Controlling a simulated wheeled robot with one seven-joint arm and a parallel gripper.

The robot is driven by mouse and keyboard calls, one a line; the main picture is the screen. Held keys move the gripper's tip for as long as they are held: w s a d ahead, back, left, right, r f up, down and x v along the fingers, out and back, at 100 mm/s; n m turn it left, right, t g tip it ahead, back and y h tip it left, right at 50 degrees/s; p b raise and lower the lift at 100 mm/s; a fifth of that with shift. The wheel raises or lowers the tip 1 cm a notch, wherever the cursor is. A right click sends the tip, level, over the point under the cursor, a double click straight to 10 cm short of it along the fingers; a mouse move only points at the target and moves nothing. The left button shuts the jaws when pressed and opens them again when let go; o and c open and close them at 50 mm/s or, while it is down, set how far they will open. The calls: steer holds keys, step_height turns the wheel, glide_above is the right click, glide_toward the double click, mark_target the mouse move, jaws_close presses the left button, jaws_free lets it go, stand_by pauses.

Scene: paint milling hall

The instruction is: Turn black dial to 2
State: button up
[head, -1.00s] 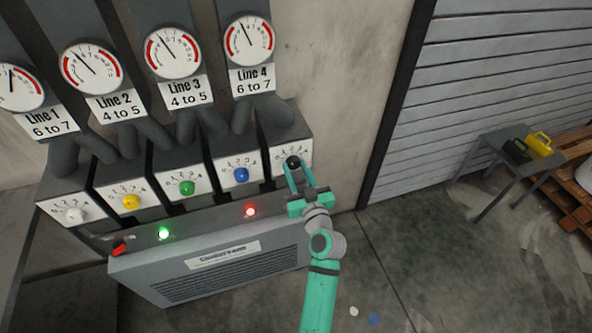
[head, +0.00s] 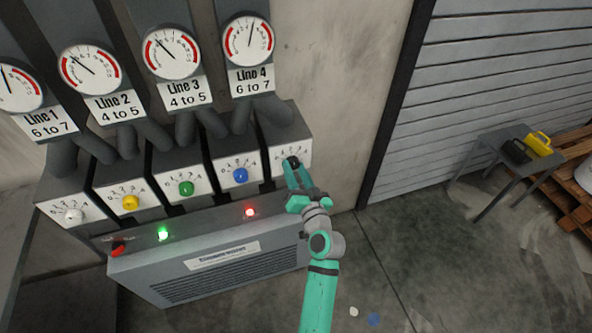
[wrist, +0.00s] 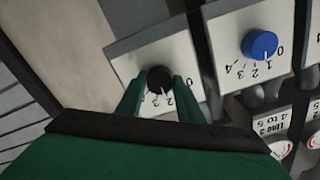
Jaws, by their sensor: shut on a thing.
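The black dial (head: 292,163) is on the white face of the rightmost control box, under the Line 4 gauge. It also shows in the wrist view (wrist: 159,79), where numbers run along its lower edge. My gripper (wrist: 160,86) is shut on the black dial, one green finger on each side of it. In the head view my gripper (head: 293,173) covers part of the dial and its scale. I cannot read for certain which number the dial's mark points to. The Line 4 gauge (head: 248,42), labelled 6 to 7, has its needle just right of upright.
Blue (head: 241,175), green (head: 186,188), yellow (head: 131,202) and white (head: 74,215) dials sit on the boxes to the left. Green (head: 163,233) and red (head: 250,211) lamps glow below. A small table (head: 497,161) stands at the right, with clear floor before it.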

stand_by(0.3)
steer(key=o, duration=1.1)
steer(key=shift+d, duration=0.1)
steer(key=shift+c, duration=0.2)
steer(key=v, duration=1.1)
steer(key=s+f+m+g+h, duration=0.1)
steer(key=s+f+h, duration=0.2)
steer(key=s+f, duration=0.45)
steer(key=s+f+g+h, duration=0.15)
steer(key=s+f, duration=0.25)
steer(key=s, duration=0.6)
steer(key=s+a+r+n, duration=0.1)
steer(key=s+r, duration=0.1)
steer(key=s, duration=0.8)
steer(key=s+a+r+n+h, duration=0.1)
steer(key=s+a+r+n, duration=0.1)
steer(key=s, duration=0.7)
steer(key=shift+s+a+r+t, duration=0.2)
steer(key=shift+s+r+t, duration=0.15)
steer(key=shift+r, duration=0.5)
